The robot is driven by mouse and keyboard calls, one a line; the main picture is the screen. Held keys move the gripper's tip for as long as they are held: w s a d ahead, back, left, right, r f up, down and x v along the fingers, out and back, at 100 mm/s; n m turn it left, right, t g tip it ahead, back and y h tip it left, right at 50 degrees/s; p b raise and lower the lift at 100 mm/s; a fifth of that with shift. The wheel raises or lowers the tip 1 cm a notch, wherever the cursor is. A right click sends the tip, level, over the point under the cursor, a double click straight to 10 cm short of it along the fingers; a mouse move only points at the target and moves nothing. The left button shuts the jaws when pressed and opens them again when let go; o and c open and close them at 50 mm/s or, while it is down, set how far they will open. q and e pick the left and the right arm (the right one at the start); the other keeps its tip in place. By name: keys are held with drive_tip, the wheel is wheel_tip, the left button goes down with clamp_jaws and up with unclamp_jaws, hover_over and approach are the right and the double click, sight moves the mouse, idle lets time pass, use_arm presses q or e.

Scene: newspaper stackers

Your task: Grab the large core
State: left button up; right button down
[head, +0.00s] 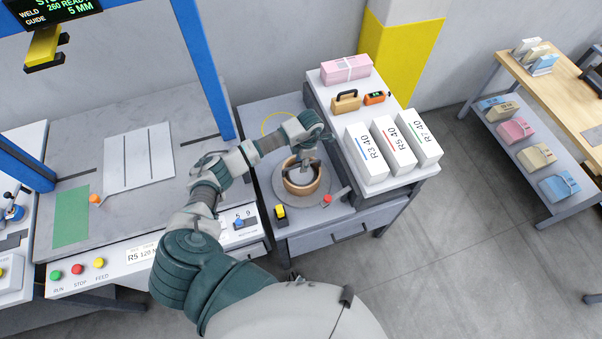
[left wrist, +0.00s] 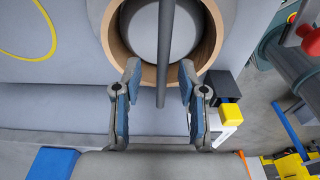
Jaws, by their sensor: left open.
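The large core, a thick brown ring (head: 318,186), stands on a round grey plate on the grey work stand, around a grey centre piece. In the left wrist view its wall (left wrist: 117,42) curves around a light grey round part, and a dark rod crosses in front. My left gripper (head: 302,162) is right above the core. Its two blue-padded fingers (left wrist: 160,72) are open, with tips overlapping the near rim in the wrist view; I cannot tell whether they touch it. Nothing is held between them. My right gripper is not in view.
Several white boxes (head: 366,155), a tan case (head: 346,101) and a pink bundle (head: 346,69) sit on the side shelf to the right. A red knob (head: 327,199) and a yellow block (head: 280,212) flank the core. A blue post (head: 205,70) rises at left.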

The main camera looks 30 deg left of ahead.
use_arm(q)
drive_tip(key=shift+f, duration=0.95)
drive_tip(key=shift+f, duration=0.25)
clamp_jaws()
